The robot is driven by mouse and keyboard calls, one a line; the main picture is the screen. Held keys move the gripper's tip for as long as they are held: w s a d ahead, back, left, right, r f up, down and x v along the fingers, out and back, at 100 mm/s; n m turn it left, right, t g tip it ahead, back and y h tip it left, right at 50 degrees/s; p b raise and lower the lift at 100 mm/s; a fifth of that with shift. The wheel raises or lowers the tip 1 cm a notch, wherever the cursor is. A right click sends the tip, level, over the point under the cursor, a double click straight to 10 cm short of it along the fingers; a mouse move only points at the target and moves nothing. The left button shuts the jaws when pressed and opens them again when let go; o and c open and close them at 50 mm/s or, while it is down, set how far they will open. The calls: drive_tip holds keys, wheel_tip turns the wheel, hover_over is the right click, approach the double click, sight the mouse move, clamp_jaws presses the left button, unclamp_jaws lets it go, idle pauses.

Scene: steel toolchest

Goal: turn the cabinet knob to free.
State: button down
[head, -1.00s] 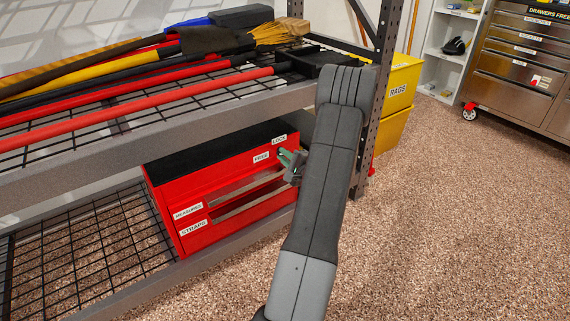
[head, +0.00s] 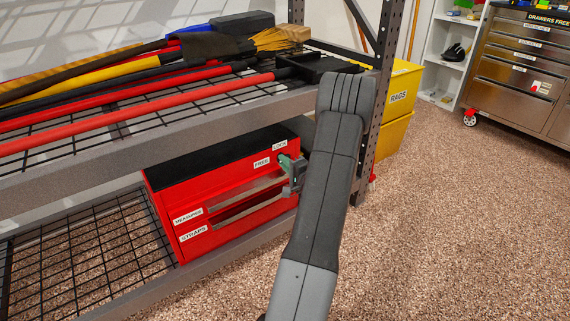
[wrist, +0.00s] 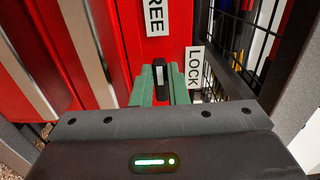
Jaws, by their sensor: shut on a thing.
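The red cabinet (head: 165,200) sits on the lower wire shelf, with a FREE label (head: 262,162) and a LOCK label (head: 279,145) near its upper right front. My gripper (head: 287,163) is at the front beside these labels. In the wrist view, its green fingers (wrist: 160,94) are shut on the dark knob (wrist: 160,77), one on each side. The knob carries a pale mark. The FREE label (wrist: 155,16) is beyond the knob's far end and the LOCK label (wrist: 194,67) is to its right. In the head view the fingers hide the knob.
The upper shelf (head: 225,105), loaded with long-handled tools, hangs over the cabinet. A perforated upright post (head: 378,110) stands just right of my arm. Yellow bins (head: 400,88) stand behind it. The floor to the right is open.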

drive_tip(key=c, duration=1.4)
unclamp_jaws()
drive_tip(key=shift+c, duration=0.2)
drive_tip(key=shift+s, duration=0.1)
drive_tip(key=p+v, duration=0.3)
drive_tip(key=v, duration=1)
drive_tip(key=shift+s+d, duration=0.2)
drive_tip(key=shift+s, duration=0.1)
drive_tip(key=b+x, duration=0.3)
drive_tip(key=x, duration=1.1)
drive_tip(key=shift+s+d, duration=0.1)
drive_tip(key=shift+d, duration=0.05)
